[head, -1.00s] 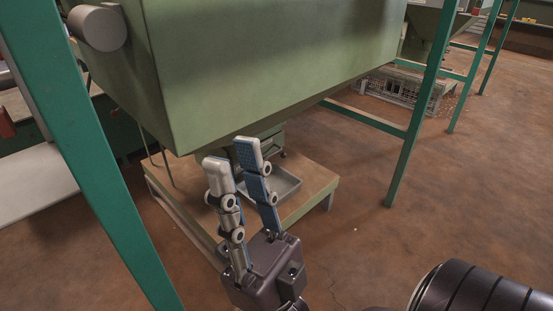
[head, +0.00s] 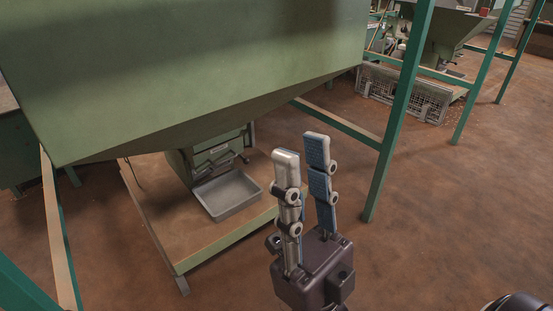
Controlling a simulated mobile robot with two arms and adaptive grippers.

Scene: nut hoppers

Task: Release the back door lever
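The green hopper (head: 200,70) fills the upper left of the head view. Under it, its outlet chute (head: 212,158) has small dark levers (head: 222,162) on the front; which one is the back door lever I cannot tell. My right gripper (head: 302,145) stands fingers up, in front and to the right of the outlet. Its two fingers are apart, with nothing seen between them. It is clear of the levers. My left gripper is not in view.
A grey tray (head: 228,196) sits below the outlet on a low wooden platform (head: 215,232). Green frame posts (head: 398,115) stand to the right. A second hopper (head: 440,30) and a wire crate (head: 405,93) are behind. The brown floor at the right is clear.

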